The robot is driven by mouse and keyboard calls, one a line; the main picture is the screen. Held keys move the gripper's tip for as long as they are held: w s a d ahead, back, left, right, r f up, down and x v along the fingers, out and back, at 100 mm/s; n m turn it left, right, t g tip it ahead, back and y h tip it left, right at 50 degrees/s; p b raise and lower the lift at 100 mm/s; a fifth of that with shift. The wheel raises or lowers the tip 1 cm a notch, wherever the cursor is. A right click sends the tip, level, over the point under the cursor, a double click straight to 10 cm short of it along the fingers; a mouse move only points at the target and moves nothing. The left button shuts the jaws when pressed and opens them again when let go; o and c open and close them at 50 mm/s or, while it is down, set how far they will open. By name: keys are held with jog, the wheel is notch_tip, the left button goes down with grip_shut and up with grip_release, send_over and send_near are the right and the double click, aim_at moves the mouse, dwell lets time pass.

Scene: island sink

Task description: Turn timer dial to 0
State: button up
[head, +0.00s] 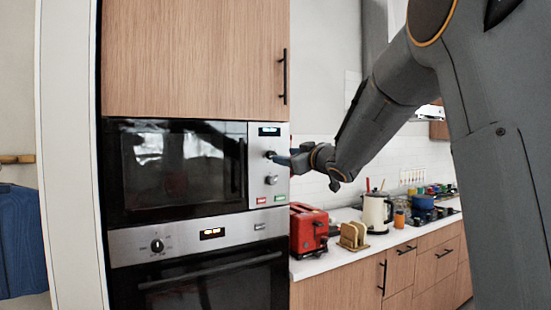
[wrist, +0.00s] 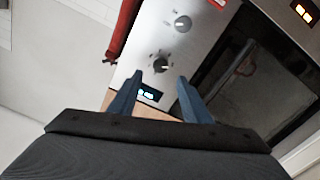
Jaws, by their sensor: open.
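The microwave's steel control panel (head: 256,165) has a lit display (head: 269,131) at its top and two dials below. The upper dial (head: 270,155) looks dark. The lower dial (head: 271,180) is silver. My gripper (head: 284,160) is at the upper dial, coming from the right. In the wrist view, which is turned over, my open gripper (wrist: 159,77) has its two blue fingers apart, with the dark upper dial (wrist: 161,64) just beyond and between the tips. The silver lower dial (wrist: 182,23) is farther off. Contact and the dial markings cannot be made out.
A red toaster (head: 308,230), toast rack (head: 353,236) and kettle (head: 377,213) stand on the counter at right. A wooden cupboard (head: 190,60) is above.

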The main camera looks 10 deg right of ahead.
aim_at(273, 154)
jog(key=p+x, duration=0.2)
jog(key=x, duration=0.5)
jog(key=shift+w+a, duration=0.1)
jog(key=shift+w, duration=0.1)
jog(key=c, duration=1)
